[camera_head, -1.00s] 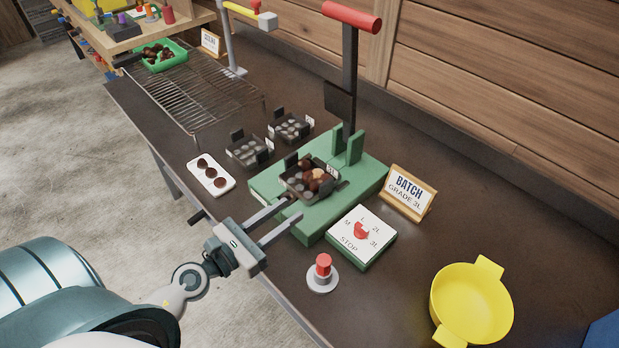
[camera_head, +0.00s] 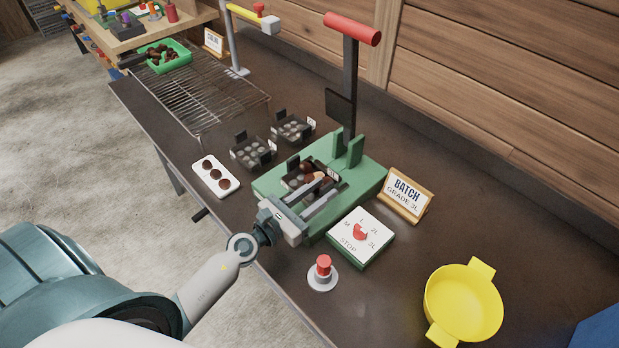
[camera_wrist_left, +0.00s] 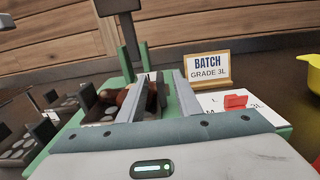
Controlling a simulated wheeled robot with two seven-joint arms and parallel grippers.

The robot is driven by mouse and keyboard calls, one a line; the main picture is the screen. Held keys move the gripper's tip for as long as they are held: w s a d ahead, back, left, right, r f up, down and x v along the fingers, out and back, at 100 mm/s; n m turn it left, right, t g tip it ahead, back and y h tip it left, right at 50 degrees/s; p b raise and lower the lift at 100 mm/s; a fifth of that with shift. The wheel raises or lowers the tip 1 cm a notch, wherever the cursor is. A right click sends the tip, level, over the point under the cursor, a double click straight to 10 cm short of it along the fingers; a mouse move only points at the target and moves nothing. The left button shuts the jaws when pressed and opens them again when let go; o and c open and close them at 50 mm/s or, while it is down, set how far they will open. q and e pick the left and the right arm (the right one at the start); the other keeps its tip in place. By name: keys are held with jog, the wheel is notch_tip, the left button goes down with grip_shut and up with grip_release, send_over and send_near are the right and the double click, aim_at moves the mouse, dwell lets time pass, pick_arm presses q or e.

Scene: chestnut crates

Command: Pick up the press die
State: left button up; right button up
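The press die is a small dark tray (camera_head: 292,183) holding brown chestnuts, on the green press base (camera_head: 265,185) under the raised press lever with its red handle (camera_head: 352,28). It also shows in the left wrist view (camera_wrist_left: 97,113), partly hidden behind a finger. My left gripper (camera_head: 328,185) is open at the die's near right side, fingers pointing toward the press. In the left wrist view, part of the dark die and its chestnuts show between the fingers (camera_wrist_left: 158,88). Whether the fingers touch it I cannot tell. My right gripper is not in view.
Two similar dark trays (camera_head: 250,155) (camera_head: 291,129) and a white plate with brown pieces (camera_head: 215,178) lie left of the press. A dial box (camera_head: 372,251), a red button (camera_head: 323,268), a BATCH GRADE 3L sign (camera_head: 405,197) and a yellow pan (camera_head: 462,303) stand to the right.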

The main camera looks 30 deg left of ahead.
aim_at(333, 182)
pick_arm(q)
jog(key=shift+w+d, duration=0.2)
jog(key=shift+w, duration=0.4)
jog(key=shift+p+x, duration=0.55)
jog(key=shift+x, duration=2.1)
jog(key=shift+c, duration=0.7)
jog(key=shift+r, duration=0.1)
grip_shut()
